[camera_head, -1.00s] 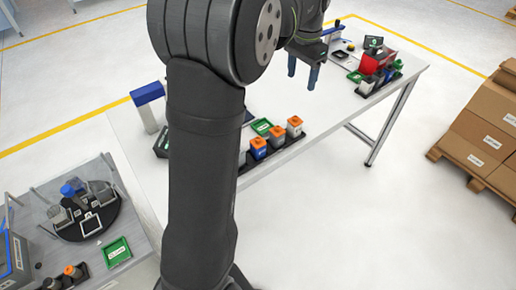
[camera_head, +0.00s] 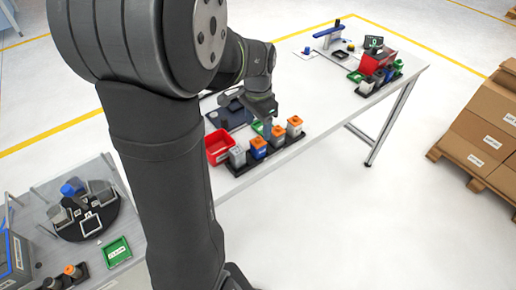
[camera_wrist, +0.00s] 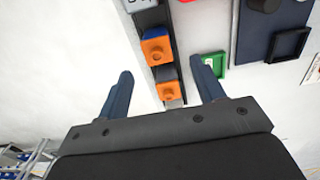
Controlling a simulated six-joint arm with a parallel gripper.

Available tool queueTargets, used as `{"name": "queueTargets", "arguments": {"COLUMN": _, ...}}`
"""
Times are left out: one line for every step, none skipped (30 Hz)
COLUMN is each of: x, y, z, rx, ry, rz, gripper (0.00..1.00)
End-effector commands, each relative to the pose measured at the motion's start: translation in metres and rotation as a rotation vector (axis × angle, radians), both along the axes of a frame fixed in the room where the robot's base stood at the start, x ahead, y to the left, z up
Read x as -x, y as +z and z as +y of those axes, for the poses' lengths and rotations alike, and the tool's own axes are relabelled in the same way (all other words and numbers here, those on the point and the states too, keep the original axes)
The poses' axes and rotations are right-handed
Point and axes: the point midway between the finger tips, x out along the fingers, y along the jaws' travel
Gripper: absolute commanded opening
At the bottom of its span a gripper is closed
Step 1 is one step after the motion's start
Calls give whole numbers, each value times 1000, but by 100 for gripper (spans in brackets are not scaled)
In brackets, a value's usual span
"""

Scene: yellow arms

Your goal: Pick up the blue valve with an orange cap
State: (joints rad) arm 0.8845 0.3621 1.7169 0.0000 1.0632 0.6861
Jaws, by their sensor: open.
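The blue valve with an orange cap (camera_head: 258,151) stands upright in a black rack on the far table, between a grey valve and another orange-capped valve (camera_head: 277,136). In the wrist view, the blue valve (camera_wrist: 154,35) is ahead of my gripper (camera_wrist: 163,82), just beyond the fingertips. The neighbouring orange-capped valve (camera_wrist: 169,91) shows between the spread fingers. My gripper is open and empty above the rack. In the head view its fingers (camera_head: 268,121) are partly hidden, and its height above the valves is hard to judge.
A grey valve (camera_head: 237,157) and a paler orange-capped valve (camera_head: 294,127) flank the row. A red bin (camera_head: 218,147) and a small green tray (camera_head: 257,127) sit close behind it. A red box (camera_head: 376,64) and more parts stand at the table's far right.

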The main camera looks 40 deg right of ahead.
Motion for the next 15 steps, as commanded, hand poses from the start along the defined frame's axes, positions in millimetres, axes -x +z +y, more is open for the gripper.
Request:
{"name": "queueTargets", "arguments": {"x": 1, "y": -10, "z": 1, "rx": -4, "ry": 0, "rz": 3, "gripper": 62}}
{"name": "queueTargets", "arguments": {"x": 1, "y": -15, "z": 0, "rx": -3, "ry": 0, "rz": 2, "gripper": 62}}
{"name": "queueTargets", "arguments": {"x": 0, "y": -21, "z": 0, "rx": -2, "ry": 0, "rz": 2, "gripper": 62}}
{"name": "queueTargets", "arguments": {"x": 0, "y": -24, "z": 0, "rx": -2, "ry": 0, "rz": 2, "gripper": 62}}
{"name": "queueTargets", "arguments": {"x": 0, "y": -27, "z": 0, "rx": -1, "ry": 0, "rz": 1, "gripper": 62}}
{"name": "queueTargets", "arguments": {"x": 0, "y": -30, "z": 0, "rx": -1, "ry": 0, "rz": 1, "gripper": 62}}
{"name": "queueTargets", "arguments": {"x": 0, "y": -32, "z": 0, "rx": -1, "ry": 0, "rz": 1, "gripper": 62}}
{"name": "queueTargets", "arguments": {"x": 0, "y": -33, "z": 0, "rx": -1, "ry": 0, "rz": 1, "gripper": 62}}
{"name": "queueTargets", "arguments": {"x": 0, "y": -35, "z": 0, "rx": -1, "ry": 0, "rz": 1, "gripper": 62}}
{"name": "queueTargets", "arguments": {"x": 1, "y": -37, "z": 0, "rx": -1, "ry": 0, "rz": 1, "gripper": 62}}
{"name": "queueTargets", "arguments": {"x": 1, "y": -39, "z": 0, "rx": -1, "ry": 0, "rz": 0, "gripper": 62}}
{"name": "queueTargets", "arguments": {"x": 2, "y": -44, "z": 1, "rx": -1, "ry": 0, "rz": 1, "gripper": 62}}
{"name": "queueTargets", "arguments": {"x": 2, "y": -49, "z": 2, "rx": -2, "ry": 0, "rz": 2, "gripper": 62}}
{"name": "queueTargets", "arguments": {"x": 3, "y": -54, "z": 2, "rx": -2, "ry": 0, "rz": 2, "gripper": 62}}
{"name": "queueTargets", "arguments": {"x": 4, "y": -61, "z": 3, "rx": -4, "ry": 0, "rz": 3, "gripper": 62}}
